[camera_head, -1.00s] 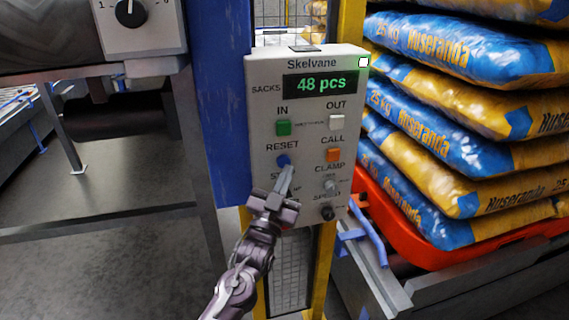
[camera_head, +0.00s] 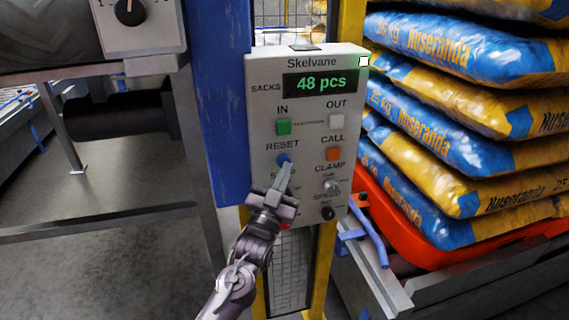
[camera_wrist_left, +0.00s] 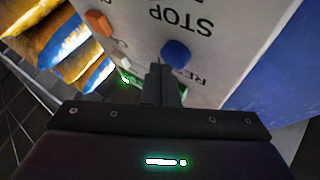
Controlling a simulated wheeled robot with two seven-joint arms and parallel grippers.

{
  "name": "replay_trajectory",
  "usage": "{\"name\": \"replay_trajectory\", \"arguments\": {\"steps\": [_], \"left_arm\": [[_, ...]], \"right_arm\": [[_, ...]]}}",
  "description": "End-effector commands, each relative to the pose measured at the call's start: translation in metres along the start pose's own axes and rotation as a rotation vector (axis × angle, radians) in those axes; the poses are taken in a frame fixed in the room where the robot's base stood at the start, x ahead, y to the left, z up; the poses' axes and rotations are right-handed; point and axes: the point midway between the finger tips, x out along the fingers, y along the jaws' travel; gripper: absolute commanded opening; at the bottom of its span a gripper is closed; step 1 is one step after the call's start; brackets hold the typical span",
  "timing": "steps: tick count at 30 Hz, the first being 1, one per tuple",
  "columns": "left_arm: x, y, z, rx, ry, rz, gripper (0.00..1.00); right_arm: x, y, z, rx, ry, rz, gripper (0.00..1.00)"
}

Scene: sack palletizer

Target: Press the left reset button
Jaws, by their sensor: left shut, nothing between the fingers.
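The control panel (camera_head: 262,185) is a pale grey box with a green display reading 48 pcs. The blue button (camera_head: 284,160) sits under the RESET label on its left side. My left gripper (camera_head: 287,168) is shut and empty, with its fingertips at the lower edge of the blue button. In the left wrist view the blue button (camera_wrist_left: 176,53) stands just beyond and right of the shut fingertips (camera_wrist_left: 161,70); I cannot tell whether they touch. The gripper hides part of the STOP area. My right gripper is not in view.
Close to the blue button are the green IN button (camera_head: 283,127), white OUT button (camera_head: 336,122), orange CALL button (camera_head: 333,153) and two knobs. A blue post (camera_head: 222,100) stands left of the panel. Stacked sacks (camera_head: 470,110) stand right, above a red-orange edge.

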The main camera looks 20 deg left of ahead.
Motion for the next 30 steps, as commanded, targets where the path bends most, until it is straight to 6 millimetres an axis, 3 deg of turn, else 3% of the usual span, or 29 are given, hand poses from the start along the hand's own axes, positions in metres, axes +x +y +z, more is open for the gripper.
{"name": "replay_trajectory", "arguments": {"steps": [30], "left_arm": [[0.0059, -0.0045, 0.0045, 0.001, 0.000, 0.000, 0.00]], "right_arm": [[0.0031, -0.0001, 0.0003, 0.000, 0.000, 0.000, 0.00]]}}
